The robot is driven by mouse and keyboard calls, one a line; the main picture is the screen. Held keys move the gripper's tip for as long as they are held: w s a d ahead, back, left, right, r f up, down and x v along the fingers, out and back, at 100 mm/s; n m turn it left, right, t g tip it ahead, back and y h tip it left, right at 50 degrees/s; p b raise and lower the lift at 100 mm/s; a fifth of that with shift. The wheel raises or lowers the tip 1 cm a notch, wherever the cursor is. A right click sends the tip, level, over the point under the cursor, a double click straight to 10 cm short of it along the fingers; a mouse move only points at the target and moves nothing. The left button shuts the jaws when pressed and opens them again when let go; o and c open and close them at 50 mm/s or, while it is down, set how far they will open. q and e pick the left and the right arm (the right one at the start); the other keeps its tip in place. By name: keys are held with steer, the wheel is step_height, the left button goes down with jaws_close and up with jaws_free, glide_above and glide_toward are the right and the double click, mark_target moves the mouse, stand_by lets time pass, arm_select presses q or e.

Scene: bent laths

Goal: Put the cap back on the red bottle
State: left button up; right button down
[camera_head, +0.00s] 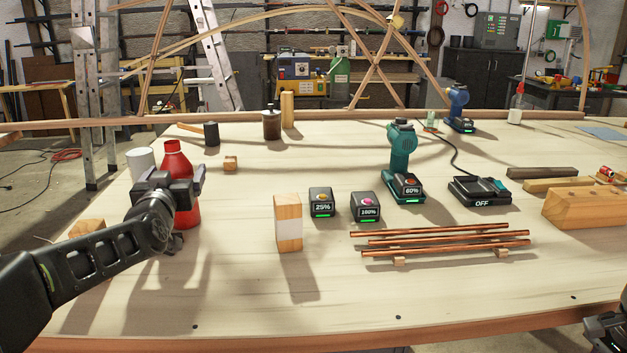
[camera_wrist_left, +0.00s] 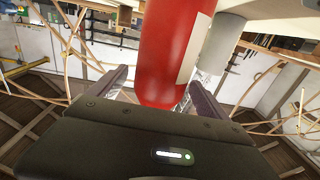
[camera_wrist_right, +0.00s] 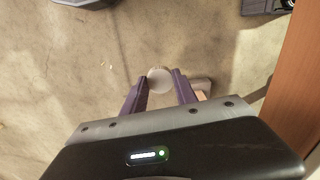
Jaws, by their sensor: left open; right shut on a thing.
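The red bottle (camera_head: 173,152) stands upright at the left of the table, its neck bare. It also fills the middle of the left wrist view (camera_wrist_left: 172,50). My left gripper (camera_head: 186,203) is open, with its fingers on either side of the bottle body; whether they touch it I cannot tell. The arm hides part of the bottle. My right gripper (camera_wrist_right: 160,86) is shut on a pale round cap (camera_wrist_right: 160,79), held out over the concrete floor beside the table edge. In the head view only part of the right gripper shows, at the bottom right corner.
A white cup (camera_head: 141,162) stands just behind the bottle. A wooden block (camera_head: 288,222), two battery packs (camera_head: 321,202), a green drill (camera_head: 403,160) and copper rods (camera_head: 445,242) lie to the right. The table's front middle is clear.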

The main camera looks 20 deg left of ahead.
arm_select(q)
steer(key=x, duration=0.3)
steer(key=shift+w+a, duration=0.1)
steer(key=shift+w, duration=0.05)
arm_select(e)
steer(key=shift+r, duration=0.25)
arm_select(q)
steer(key=shift+c, duration=0.4)
steer(key=c, duration=1.6)
steer(key=shift+r, duration=0.2)
